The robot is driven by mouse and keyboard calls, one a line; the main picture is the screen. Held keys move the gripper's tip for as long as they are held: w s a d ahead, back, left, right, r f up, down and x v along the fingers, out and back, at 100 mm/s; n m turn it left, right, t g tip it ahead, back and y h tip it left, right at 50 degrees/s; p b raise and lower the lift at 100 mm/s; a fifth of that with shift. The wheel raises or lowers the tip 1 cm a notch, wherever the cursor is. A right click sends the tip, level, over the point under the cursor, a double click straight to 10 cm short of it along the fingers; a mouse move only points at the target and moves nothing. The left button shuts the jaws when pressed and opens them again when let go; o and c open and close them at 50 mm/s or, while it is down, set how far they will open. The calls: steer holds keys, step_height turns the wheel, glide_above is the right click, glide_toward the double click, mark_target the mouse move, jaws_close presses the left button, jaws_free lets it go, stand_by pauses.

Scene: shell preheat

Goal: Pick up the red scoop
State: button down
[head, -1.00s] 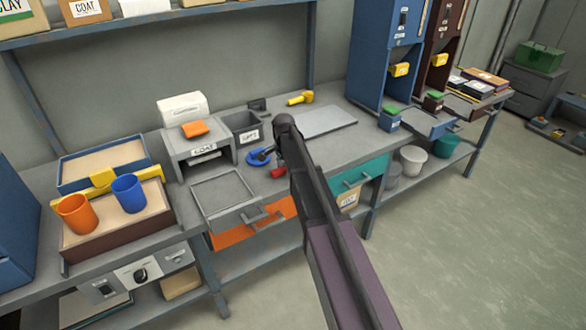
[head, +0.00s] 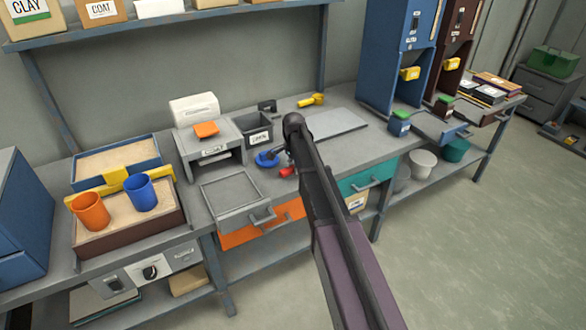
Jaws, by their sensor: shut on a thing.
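The red scoop (head: 287,172) shows as a small red piece near the front edge of the bench, just right of a blue round item (head: 267,159). My gripper (head: 288,162) is at the red scoop, shut on it. My own arm covers much of the gripper, so the fingertips and most of the scoop are hidden. I cannot tell whether the scoop still touches the bench top.
A grey tray (head: 214,217) and a grey bin (head: 269,143) stand left of my gripper. A flat grey plate (head: 336,124) and a yellow scoop (head: 312,99) lie behind. Orange and blue cups (head: 140,192) stand at far left. Dispensers (head: 383,60) stand at right.

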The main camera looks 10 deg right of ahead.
step_height(320, 180, up, 2)
steer(key=shift+r+p, duration=0.1)
steer(key=shift+p, duration=0.6)
steer(key=s+a+r+p, duration=0.1)
steer(key=s, duration=1.5)
steer(key=shift+a+r, duration=0.2)
steer(key=shift+a, duration=0.2)
steer(key=shift+w, duration=0.1)
